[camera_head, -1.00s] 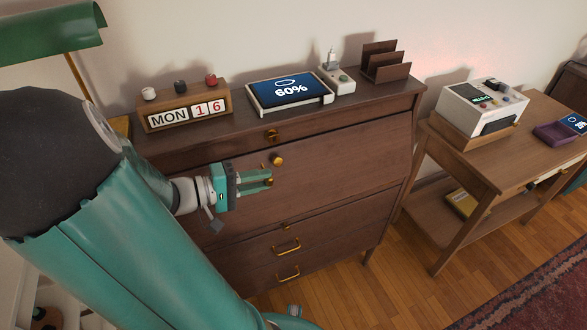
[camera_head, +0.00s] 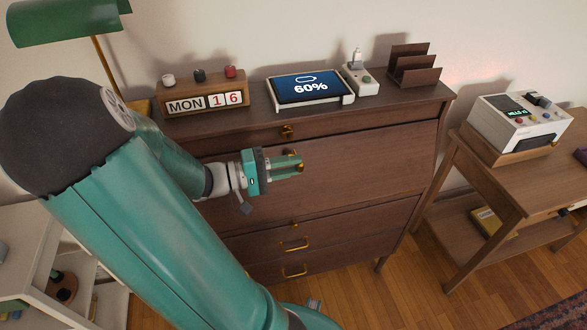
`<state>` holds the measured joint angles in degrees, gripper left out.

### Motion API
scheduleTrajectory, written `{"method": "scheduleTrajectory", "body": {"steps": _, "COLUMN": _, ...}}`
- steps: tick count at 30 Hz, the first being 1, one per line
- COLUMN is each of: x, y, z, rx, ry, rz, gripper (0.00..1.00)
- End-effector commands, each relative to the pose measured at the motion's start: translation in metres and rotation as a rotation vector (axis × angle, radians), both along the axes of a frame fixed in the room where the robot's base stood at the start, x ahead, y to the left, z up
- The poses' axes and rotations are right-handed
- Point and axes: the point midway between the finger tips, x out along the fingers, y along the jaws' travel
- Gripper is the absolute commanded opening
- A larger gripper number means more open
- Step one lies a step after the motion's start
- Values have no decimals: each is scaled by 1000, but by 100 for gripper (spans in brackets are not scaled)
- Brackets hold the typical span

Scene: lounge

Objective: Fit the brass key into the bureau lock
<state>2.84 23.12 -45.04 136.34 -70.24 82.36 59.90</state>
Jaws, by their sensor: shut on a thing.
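The brown wooden bureau (camera_head: 355,165) stands in the middle with its slanted front facing me. My gripper (camera_head: 299,165) is in front of the upper part of that front, its green fingers pointing right. It is shut on a small brass piece at its fingertips, which looks like the brass key (camera_head: 299,166), mostly hidden by the fingers. A brass fitting, likely the bureau lock (camera_head: 290,152), shows just above the fingers and is partly covered. I cannot tell whether the key touches it or is in it. A brass knob (camera_head: 287,131) sits higher, on the top drawer.
A calendar block (camera_head: 205,102), a tablet (camera_head: 310,88), a small white device (camera_head: 361,80) and a letter rack (camera_head: 413,68) stand on the bureau top. A side table (camera_head: 500,185) with a white machine (camera_head: 518,122) is at right. A green lamp (camera_head: 65,20) is at upper left.

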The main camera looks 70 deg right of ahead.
Motion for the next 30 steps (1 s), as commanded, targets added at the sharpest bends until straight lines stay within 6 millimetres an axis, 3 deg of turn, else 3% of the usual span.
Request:
{"method": "scheduleTrajectory", "body": {"steps": 18, "x": 18, "y": -37, "z": 0, "rx": -1, "ry": 1, "rz": -1, "gripper": 1}}
{"method": "scheduleTrajectory", "body": {"steps": 30, "x": 20, "y": -40, "z": 0, "rx": 1, "ry": 1, "rz": 0, "gripper": 1}}
